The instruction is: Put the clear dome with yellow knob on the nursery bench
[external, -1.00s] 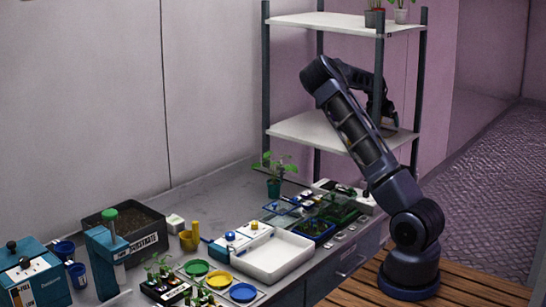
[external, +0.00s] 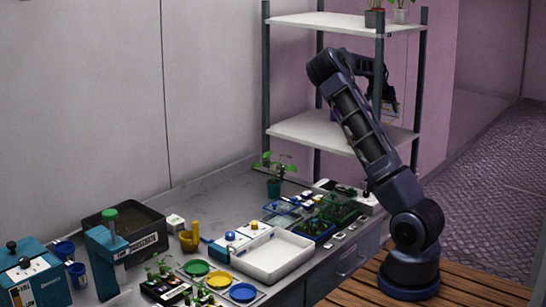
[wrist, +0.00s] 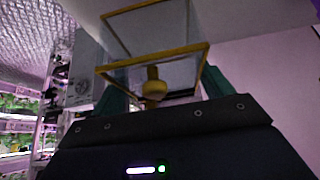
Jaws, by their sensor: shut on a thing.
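The clear dome shows in the wrist view as a clear box with yellow edges (wrist: 201,53). Its yellow knob (wrist: 153,84) points toward my palm. My gripper (wrist: 162,90) is shut on the knob, with a teal finger on either side. In the external view my gripper (external: 386,104) is raised between the two boards of the rack, partly behind a rack post. I cannot make out the dome there. The grey bench (external: 222,190) runs along the wall to the left, with its bare part toward the back.
The rack has a lower board (external: 320,131) and an upper board (external: 340,22) holding potted plants. Posts stand close to my arm. The bench carries a white tray (external: 262,275), a potted plant (external: 274,187), green-and-blue trays and a dark soil bin (external: 150,254).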

